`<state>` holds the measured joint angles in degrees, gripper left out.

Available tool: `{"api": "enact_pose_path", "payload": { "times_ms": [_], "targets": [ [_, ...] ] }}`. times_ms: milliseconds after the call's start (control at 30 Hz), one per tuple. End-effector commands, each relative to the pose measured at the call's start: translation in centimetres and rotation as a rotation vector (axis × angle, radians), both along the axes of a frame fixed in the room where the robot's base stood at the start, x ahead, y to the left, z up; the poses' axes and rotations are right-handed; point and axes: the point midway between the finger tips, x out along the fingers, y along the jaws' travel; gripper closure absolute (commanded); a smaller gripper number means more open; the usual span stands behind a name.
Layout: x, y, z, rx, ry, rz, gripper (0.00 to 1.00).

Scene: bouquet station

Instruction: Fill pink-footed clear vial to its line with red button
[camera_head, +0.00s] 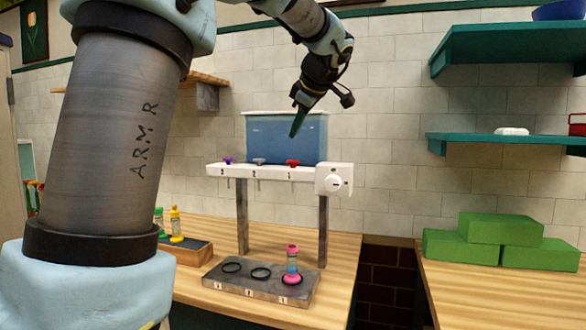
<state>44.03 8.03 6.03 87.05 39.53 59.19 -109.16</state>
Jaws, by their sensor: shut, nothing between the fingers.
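The clear vial (292,263) with a pink foot and pink top stands upright at the rightmost ring of the grey base plate (235,284). Its middle looks bluish; its fill line and level are too small to read. The red button (293,162) is on the white dispenser bar (262,173), roughly above the vial, at the right end of a row with a grey button (258,161) and a purple button (228,160). My gripper (297,127) is shut and empty, pointing down above the red button in the picture, apart from it.
Green and yellow vials (175,224) stand in a rack at left. Green blocks (500,241) lie on the right counter, across a gap. Teal shelves (505,142) hang at right.

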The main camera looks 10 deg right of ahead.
Motion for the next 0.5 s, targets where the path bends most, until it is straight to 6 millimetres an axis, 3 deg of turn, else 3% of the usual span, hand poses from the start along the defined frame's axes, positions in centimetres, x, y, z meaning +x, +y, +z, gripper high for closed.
{"api": "enact_pose_path", "payload": {
  "times_ms": [33, 200, 500],
  "targets": [
    [0.0, 0.0, -1.2, 0.002, 0.001, -0.001, 1.00],
    [0.0, 0.0, -3.5, 0.000, 0.000, 0.000, 1.00],
    [0.0, 0.0, -4.1, 0.000, 0.000, 0.000, 1.00]
  ]
}}
